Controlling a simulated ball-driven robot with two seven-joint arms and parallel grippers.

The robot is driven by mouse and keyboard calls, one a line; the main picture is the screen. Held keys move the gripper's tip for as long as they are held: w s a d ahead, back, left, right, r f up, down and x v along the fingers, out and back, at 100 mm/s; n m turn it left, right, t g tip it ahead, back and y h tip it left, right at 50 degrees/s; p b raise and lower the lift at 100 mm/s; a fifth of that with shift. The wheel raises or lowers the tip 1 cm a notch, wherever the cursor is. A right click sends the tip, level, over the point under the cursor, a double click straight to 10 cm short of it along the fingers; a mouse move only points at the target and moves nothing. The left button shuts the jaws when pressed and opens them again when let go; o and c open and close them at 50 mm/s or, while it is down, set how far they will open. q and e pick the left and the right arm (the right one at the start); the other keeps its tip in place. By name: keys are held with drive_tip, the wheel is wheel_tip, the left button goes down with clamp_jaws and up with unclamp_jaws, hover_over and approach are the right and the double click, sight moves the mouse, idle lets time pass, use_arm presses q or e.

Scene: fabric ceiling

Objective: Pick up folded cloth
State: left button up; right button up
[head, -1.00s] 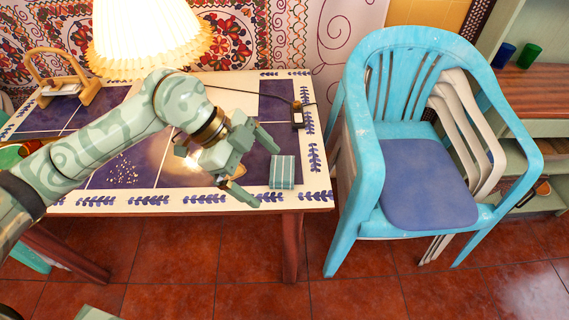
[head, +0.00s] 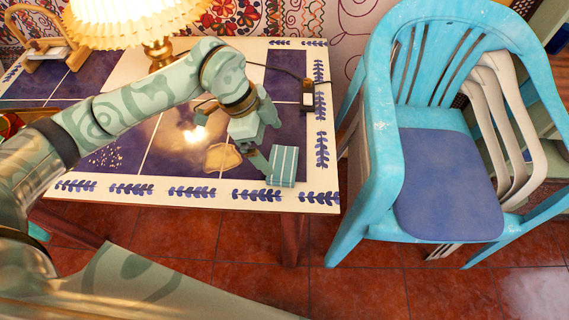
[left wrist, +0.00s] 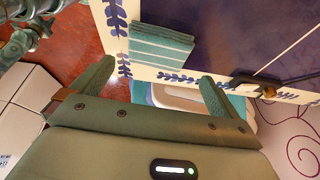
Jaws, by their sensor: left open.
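The folded cloth (head: 284,164) is teal with pale stripes. It lies flat near the front right corner of the tiled table (head: 150,190). My left gripper (head: 268,139) is open and empty just left of the cloth and close to it; I cannot tell whether a finger touches it. In the left wrist view, the cloth (left wrist: 160,48) lies ahead of the open left gripper (left wrist: 154,74), with the fingers on either side below it. My right gripper is not in view; a patterned arm link of mine fills the bottom of the head view.
A blue plastic chair (head: 445,185) stands close to the table's right edge. A lit lamp (head: 135,22) stands at the back. A small dark device (head: 308,101) with a cord lies behind the cloth. A wooden stand (head: 42,38) is at the back left. Crumbs (head: 105,157) lie at front left.

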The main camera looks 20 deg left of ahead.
sight(282, 162)
use_arm(q)
drive_tip(key=shift+d+f, duration=0.25)
drive_tip(key=shift+f, duration=0.4)
drive_tip(key=b+x, duration=0.2)
drive_tip(key=x, duration=0.3)
drive_tip(key=shift+s+f+b, duration=0.1)
drive_tip(key=shift+f+b, duration=0.05)
drive_tip(key=shift+b, duration=0.25)
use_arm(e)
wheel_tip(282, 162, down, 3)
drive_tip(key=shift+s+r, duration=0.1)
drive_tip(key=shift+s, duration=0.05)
use_arm(q)
drive_tip(key=c, duration=0.7)
